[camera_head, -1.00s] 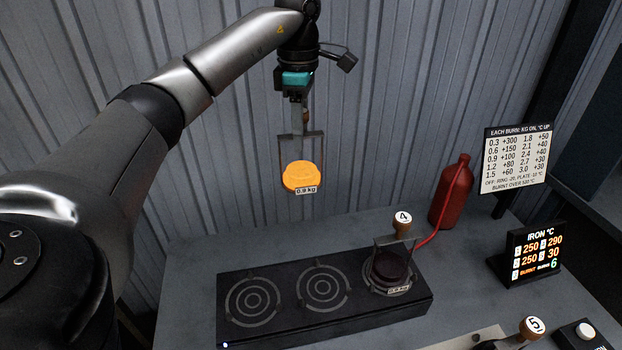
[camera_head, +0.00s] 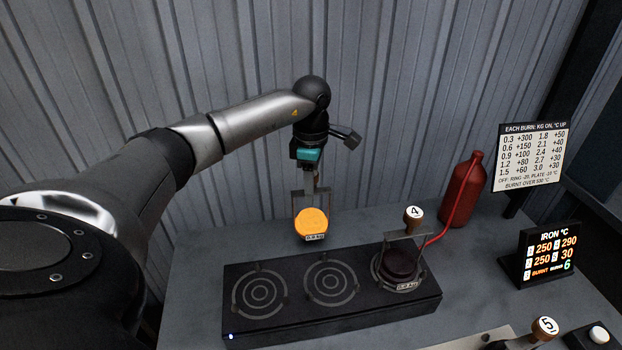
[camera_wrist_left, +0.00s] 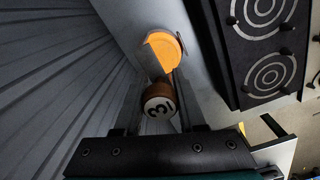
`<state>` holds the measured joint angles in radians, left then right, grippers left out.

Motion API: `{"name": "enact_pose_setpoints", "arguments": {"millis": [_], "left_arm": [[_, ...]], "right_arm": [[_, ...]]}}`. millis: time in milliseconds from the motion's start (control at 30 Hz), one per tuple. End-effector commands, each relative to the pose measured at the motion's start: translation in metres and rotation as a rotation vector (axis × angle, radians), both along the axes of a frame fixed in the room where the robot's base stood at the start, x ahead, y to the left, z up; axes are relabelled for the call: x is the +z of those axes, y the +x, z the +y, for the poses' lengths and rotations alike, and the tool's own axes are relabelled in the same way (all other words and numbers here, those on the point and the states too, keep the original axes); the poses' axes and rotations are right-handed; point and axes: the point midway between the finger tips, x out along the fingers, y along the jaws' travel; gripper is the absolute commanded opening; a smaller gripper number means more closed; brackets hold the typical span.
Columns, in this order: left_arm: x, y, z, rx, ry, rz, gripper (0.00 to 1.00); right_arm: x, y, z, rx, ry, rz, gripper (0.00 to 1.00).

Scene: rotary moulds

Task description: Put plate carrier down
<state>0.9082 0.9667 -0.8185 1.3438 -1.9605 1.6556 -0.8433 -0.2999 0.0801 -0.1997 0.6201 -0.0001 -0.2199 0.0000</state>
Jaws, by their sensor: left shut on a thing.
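The plate carrier is a metal frame (camera_head: 297,205) with an orange disc (camera_head: 311,223) in it, tagged with a weight label. My left gripper (camera_head: 309,180) is shut on its upper end and holds it in the air behind the black burner block (camera_head: 330,315). In the left wrist view, the carrier's brown knob marked 3 (camera_wrist_left: 158,100) shows between the fingers, with the orange disc (camera_wrist_left: 165,47) beyond it. A second carrier, with knob 4 (camera_head: 413,214) and a dark disc (camera_head: 400,263), stands on the right ring. The left and middle rings are empty. My right gripper is not in view.
A red gas bottle (camera_head: 463,190) with a red hose stands right of the burner block. An IRON °C display (camera_head: 547,255) and a burn chart (camera_head: 530,157) are at the right. Knob 5 (camera_head: 544,326) is at the lower right. The corrugated wall (camera_head: 200,70) is close behind.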

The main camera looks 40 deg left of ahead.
Motion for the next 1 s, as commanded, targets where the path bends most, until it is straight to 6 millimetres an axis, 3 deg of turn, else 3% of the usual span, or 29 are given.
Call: {"name": "enact_pose_setpoints", "arguments": {"millis": [300,700,733,1000], "left_arm": [[-0.036,0.001,0.000,0.001,-0.001,-0.002,0.00],[-0.041,0.001,0.000,0.001,0.000,-0.004,0.00],[-0.043,-0.001,0.000,0.000,0.000,0.001,0.40],[-0.043,-0.001,0.000,0.000,0.000,0.001,0.69]], "right_arm": [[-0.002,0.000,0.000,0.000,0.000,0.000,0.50],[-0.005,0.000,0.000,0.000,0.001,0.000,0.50],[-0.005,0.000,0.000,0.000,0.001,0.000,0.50],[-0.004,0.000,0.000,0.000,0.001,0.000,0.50]]}}
